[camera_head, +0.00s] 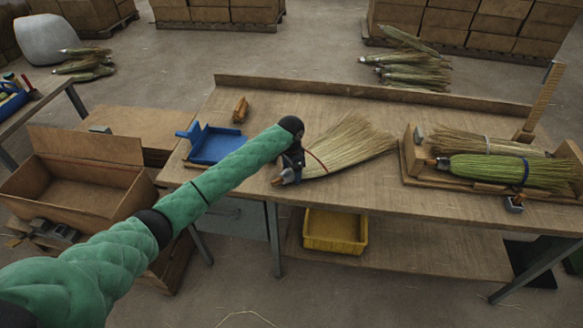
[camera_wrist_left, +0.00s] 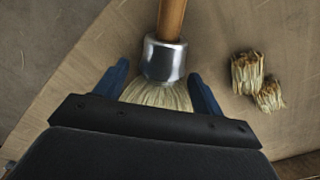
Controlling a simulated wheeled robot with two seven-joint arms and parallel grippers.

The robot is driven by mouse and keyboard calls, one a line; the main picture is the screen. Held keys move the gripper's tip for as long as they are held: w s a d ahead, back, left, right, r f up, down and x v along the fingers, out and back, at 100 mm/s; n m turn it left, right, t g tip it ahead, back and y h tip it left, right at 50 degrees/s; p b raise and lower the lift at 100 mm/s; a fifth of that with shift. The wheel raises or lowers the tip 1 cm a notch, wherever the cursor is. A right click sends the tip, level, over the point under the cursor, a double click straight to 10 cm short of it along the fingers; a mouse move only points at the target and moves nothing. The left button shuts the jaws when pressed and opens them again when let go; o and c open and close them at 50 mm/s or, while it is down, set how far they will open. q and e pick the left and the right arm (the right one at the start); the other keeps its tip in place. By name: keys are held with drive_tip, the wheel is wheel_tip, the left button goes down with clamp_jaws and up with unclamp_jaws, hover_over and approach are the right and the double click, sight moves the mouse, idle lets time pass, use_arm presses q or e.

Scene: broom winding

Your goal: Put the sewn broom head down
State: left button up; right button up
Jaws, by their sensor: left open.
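The straw-coloured broom head (camera_head: 350,145) lies fanned out on the workbench, bristles pointing to the back right, with a red band near its neck. In the left wrist view its metal collar (camera_wrist_left: 163,58) and wooden handle stub (camera_wrist_left: 172,18) show, with the straw neck (camera_wrist_left: 158,94) below the collar. My left gripper (camera_head: 290,172) is over the neck end of the broom head. In the wrist view its two blue fingers (camera_wrist_left: 158,84) stand apart on either side of the neck, with gaps visible. The gripper hides part of the neck in the head view. My right gripper is out of sight.
A blue dustpan-like tray (camera_head: 215,146) and a small wooden piece (camera_head: 240,110) lie left on the workbench (camera_head: 300,100). At right a wooden holder (camera_head: 412,150) contains a green broom (camera_head: 505,171) and straw. A yellow bin (camera_head: 335,232) sits below. Two cut straw tufts (camera_wrist_left: 247,72) lie nearby.

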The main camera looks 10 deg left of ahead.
use_arm(q)
drive_tip(key=shift+r+b, duration=0.4)
drive_tip(key=shift+r, duration=0.2)
drive_tip(key=shift+r+b, duration=0.35)
drive_tip(key=shift+r, duration=0.3)
wheel_tip(320, 180, up, 10)
drive_tip(key=b, duration=0.3)
drive_tip(key=shift+f, duration=0.15)
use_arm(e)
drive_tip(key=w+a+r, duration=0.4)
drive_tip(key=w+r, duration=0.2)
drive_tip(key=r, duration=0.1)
use_arm(q)
drive_tip(key=shift+a, duration=0.1)
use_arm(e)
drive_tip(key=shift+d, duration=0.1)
